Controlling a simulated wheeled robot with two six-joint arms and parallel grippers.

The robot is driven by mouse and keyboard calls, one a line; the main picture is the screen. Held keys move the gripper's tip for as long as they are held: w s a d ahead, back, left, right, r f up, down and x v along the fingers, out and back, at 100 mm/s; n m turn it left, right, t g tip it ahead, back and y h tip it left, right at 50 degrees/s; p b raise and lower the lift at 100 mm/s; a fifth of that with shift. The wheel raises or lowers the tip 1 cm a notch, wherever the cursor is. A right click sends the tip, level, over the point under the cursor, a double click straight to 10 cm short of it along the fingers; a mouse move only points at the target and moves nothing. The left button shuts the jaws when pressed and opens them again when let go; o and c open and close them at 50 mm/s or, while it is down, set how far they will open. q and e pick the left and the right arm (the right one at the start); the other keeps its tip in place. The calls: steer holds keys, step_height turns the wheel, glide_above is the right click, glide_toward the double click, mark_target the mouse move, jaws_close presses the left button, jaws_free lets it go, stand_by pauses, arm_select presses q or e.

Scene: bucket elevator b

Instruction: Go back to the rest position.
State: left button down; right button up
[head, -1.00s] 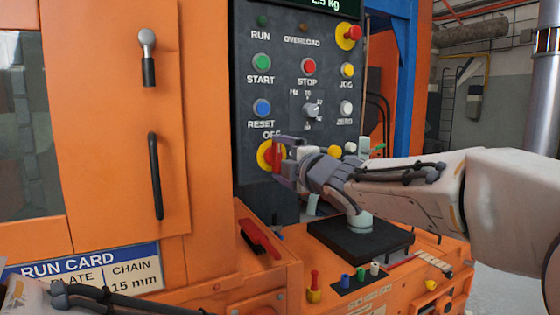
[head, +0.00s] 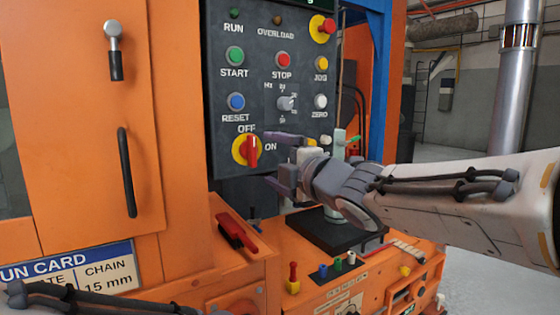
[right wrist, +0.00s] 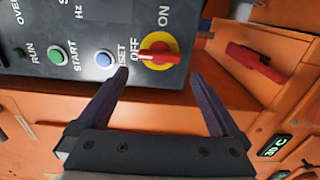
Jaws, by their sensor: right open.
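My right gripper (head: 272,160) is open and empty, in front of the control panel (head: 225,105), its fingers pointing left. The red and yellow OFF/ON switch (head: 246,151) is just left of its fingertips in the head view, with its red handle upright, in line with the OFF label. In the right wrist view the switch (right wrist: 157,52) lies beyond and between the two open fingertips (right wrist: 160,65), and nothing is between the fingers. Part of my left arm shows at the bottom left of the head view; its gripper is out of frame.
An orange cabinet door with a black handle (head: 127,172) is at left. Below the panel are a red-handled tool (head: 236,233) in an orange tray, a black plate (head: 330,235) and several small coloured pegs. Open floor (head: 470,240) shows at right.

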steer(key=shift+v, duration=1.25)
